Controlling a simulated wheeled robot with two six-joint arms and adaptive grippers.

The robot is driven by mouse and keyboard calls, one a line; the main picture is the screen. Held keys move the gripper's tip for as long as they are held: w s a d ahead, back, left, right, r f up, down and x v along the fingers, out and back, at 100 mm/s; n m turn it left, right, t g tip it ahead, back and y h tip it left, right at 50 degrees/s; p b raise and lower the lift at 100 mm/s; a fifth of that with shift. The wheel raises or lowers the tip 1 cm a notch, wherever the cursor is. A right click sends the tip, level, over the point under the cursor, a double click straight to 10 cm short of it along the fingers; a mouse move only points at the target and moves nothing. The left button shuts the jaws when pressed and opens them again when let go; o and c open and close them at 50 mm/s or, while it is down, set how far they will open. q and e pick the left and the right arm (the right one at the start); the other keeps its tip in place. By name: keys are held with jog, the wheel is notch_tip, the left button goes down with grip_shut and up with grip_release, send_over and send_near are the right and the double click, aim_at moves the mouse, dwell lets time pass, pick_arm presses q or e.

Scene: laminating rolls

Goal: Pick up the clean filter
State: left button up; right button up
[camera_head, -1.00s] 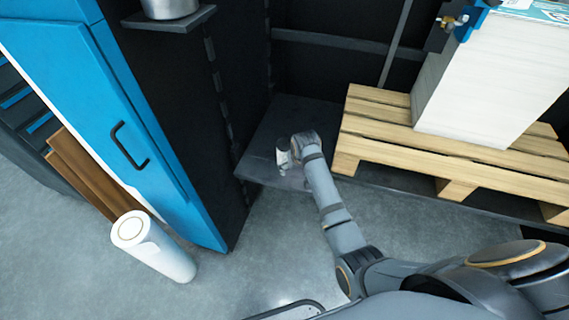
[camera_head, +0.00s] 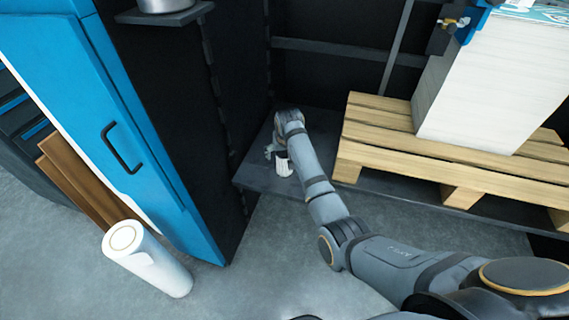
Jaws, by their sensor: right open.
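A small white piece (camera_head: 284,166), which looks like the clean filter, is at the dark low shelf beside the pallet. It is small and partly covered by my right wrist. My right gripper (camera_head: 271,152) is over the shelf, right at the white piece's left side, and is open. I cannot tell whether its fingers touch the piece. My left gripper is out of view.
A wooden pallet (camera_head: 377,161) with a tall paper stack (camera_head: 487,85) stands right of my right forearm. A blue cabinet door (camera_head: 105,110) and a black panel (camera_head: 170,110) rise at left. A white roll (camera_head: 165,272) stands on the grey floor.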

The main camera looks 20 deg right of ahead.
jog(key=x, duration=0.1)
jog(key=b+x, duration=0.1)
jog(key=x, duration=0.2)
jog(key=shift+s+d+f, duration=0.2)
jog(key=shift+s+f, duration=0.05)
jog(key=shift+f, duration=0.1)
jog(key=shift+w+f, duration=0.1)
jog(key=shift+f, duration=0.05)
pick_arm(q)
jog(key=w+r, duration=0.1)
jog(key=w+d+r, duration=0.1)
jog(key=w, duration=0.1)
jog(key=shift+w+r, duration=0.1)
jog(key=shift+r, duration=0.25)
pick_arm(e)
jog(key=shift+c, duration=0.4)
jog(key=c, duration=1.2)
jog(key=shift+o, duration=0.2)
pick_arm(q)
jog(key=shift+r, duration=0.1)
